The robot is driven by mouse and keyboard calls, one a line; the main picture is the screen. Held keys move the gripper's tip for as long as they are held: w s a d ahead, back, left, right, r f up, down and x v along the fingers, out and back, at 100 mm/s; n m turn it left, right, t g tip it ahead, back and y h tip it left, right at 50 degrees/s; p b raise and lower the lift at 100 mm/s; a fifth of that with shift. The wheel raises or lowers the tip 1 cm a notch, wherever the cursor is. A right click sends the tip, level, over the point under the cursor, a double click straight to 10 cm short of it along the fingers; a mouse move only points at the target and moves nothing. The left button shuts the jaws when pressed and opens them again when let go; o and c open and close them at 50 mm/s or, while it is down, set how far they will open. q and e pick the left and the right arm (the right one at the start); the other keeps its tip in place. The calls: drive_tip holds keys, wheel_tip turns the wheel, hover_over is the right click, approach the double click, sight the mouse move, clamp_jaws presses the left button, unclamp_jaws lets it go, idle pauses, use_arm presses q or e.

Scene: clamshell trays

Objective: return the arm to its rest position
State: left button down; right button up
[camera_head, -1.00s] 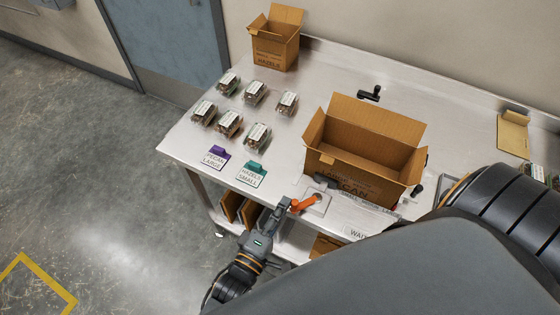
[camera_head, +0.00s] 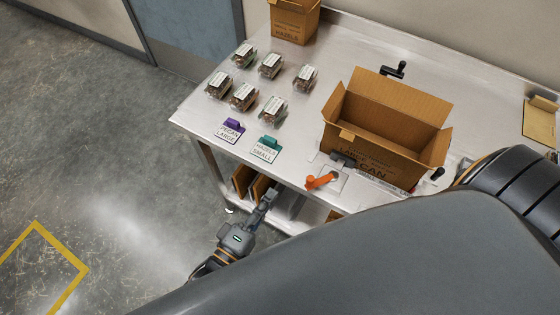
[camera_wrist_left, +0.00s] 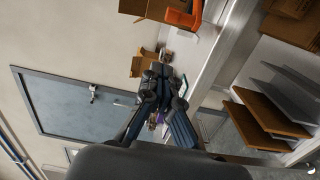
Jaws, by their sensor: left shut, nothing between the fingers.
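My left gripper (camera_head: 264,202) is shut and empty. In the head view it hangs in front of the table's front edge, below the label cards and left of the orange-handled tool (camera_head: 321,181). It also shows in the left wrist view (camera_wrist_left: 160,75), its fingers together, with the orange handle (camera_wrist_left: 184,18) above and to the right. My right gripper is not in view; a dark arm part of mine fills the lower right of the head view.
The metal table (camera_head: 190,115) holds several clear clamshells (camera_head: 242,95), a purple card (camera_head: 230,130), a green card (camera_head: 266,148), a large open carton (camera_head: 375,157) and a smaller carton (camera_head: 293,24). Brown boards (camera_head: 243,181) stand on the lower shelf. The floor at left is clear.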

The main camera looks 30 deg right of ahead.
use_arm(q)
drive_tip(key=shift+a, duration=0.8)
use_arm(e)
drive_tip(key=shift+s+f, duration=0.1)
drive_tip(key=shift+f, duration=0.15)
use_arm(q)
drive_tip(key=shift+f, duration=0.15)
